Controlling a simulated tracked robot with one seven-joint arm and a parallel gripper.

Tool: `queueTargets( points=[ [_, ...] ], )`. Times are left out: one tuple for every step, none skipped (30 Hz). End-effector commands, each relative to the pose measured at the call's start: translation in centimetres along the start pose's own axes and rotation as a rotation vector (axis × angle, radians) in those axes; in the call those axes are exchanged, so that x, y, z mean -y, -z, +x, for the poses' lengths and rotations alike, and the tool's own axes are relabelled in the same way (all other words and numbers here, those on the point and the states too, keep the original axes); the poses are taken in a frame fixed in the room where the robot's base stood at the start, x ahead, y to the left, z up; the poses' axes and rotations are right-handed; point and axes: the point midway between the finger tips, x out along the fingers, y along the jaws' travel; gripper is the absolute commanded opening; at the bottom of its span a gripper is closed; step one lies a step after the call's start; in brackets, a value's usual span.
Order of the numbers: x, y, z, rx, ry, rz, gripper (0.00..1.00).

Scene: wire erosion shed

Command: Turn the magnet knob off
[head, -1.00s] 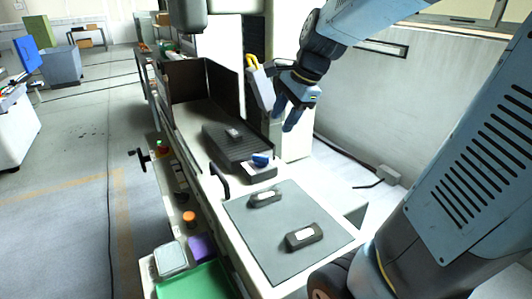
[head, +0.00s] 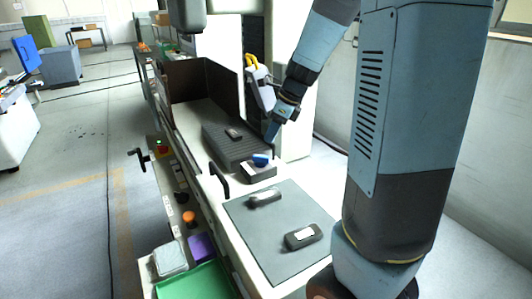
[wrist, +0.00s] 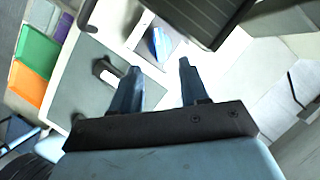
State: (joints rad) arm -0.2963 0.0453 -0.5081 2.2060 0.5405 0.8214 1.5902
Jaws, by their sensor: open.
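The blue knob (head: 260,159) sits on a small block with a pale plate (head: 257,172) at the near end of the dark ribbed plate (head: 222,143). In the wrist view the blue knob (wrist: 159,43) shows ahead of the fingertips, seen over the pale plate. My gripper (head: 272,134) is above and slightly right of the knob in the head view, apart from it. In the wrist view my gripper (wrist: 158,68) has its two fingers spread with nothing between them. Any markings for the knob's positions are too small to read.
A grey mat (head: 278,226) with two dark blocks (head: 304,236) lies nearest me. A small dark piece (head: 233,133) rests on the ribbed plate. A brown guard wall (head: 205,88) stands behind. A grey device with a yellow top (head: 258,84) stands close beside my gripper.

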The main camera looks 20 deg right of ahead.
Motion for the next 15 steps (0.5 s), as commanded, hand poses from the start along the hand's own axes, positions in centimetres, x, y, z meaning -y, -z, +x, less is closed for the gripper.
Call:
queueTargets(
  points=[
    [-0.1, 0.1, 1.1, -0.003, -0.002, 0.002, 0.45],
    [-0.1, 0.1, 1.6, -0.004, -0.003, 0.002, 0.45],
    [-0.1, 0.1, 2.3, -0.003, -0.003, 0.002, 0.45],
    [0.0, 0.1, 2.8, -0.003, -0.002, 0.002, 0.45],
    [0.0, 0.1, 3.3, -0.003, -0.003, 0.002, 0.45],
    [0.0, 0.1, 4.0, -0.004, -0.002, 0.002, 0.45],
    [0.0, 0.1, 4.5, -0.003, -0.001, 0.002, 0.45],
    [0.0, 0.1, 5.0, -0.003, -0.002, 0.002, 0.45],
    [0.0, 0.1, 5.7, -0.003, -0.002, 0.002, 0.45],
    [0.0, 0.1, 6.1, -0.002, -0.002, 0.002, 0.45],
    [0.0, 0.1, 6.6, -0.004, -0.001, 0.001, 0.45],
    [0.0, 0.1, 7.1, -0.003, -0.001, 0.002, 0.45],
    [0.0, 0.1, 7.4, -0.002, -0.001, 0.001, 0.45],
    [0.0, 0.1, 7.7, -0.002, -0.001, 0.001, 0.45],
    [0.0, 0.1, 8.1, -0.001, 0.000, 0.002, 0.45]
  ],
)
